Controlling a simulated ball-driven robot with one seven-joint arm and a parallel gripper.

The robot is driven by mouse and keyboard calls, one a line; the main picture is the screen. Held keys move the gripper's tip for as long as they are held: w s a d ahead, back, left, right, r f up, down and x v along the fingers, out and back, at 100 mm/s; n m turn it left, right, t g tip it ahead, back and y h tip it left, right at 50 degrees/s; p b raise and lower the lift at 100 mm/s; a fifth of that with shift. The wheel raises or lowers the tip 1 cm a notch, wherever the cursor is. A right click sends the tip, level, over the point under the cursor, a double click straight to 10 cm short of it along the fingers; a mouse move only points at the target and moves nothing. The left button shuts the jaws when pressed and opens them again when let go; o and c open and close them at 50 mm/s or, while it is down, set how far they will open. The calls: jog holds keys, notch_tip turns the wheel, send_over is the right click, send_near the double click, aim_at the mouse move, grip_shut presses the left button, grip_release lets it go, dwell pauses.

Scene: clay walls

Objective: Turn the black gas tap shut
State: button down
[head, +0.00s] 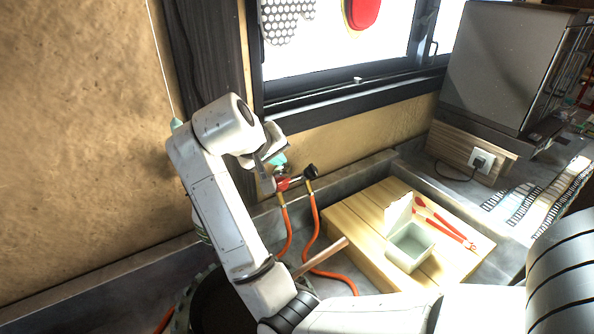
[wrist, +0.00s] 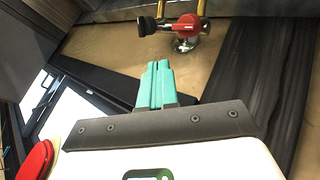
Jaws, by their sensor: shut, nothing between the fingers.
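The black gas tap (head: 310,171) is a dark knob on the right end of a short metal pipe fitting by the clay wall. In the wrist view the black tap (wrist: 147,26) is at the upper left. A red tap (head: 284,184) sits beside it, with a round metal wall flange behind it in the wrist view. My gripper (head: 279,160) is just above and left of the black tap, apart from it. Its teal fingers are together and empty in the wrist view (wrist: 157,72). Part of the fitting is hidden behind my wrist in the head view.
Orange hoses (head: 314,235) hang from the fitting. A wooden board (head: 350,220) holds a pale open box (head: 398,262) and red-handled tools (head: 449,228). A wooden handle (head: 322,257) leans near the hoses. A dark window frame (head: 350,88) is above; a grey appliance (head: 500,70) stands right.

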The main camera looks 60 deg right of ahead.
jog(key=f, duration=0.2)
jog(key=p, duration=0.2)
send_near(307, 168)
jog(key=x, duration=0.6)
jog(key=shift+w+d, duration=0.15)
jog(key=shift+d, duration=0.1)
jog(key=shift+w+d, duration=0.1)
jog(key=shift+m, duration=0.3)
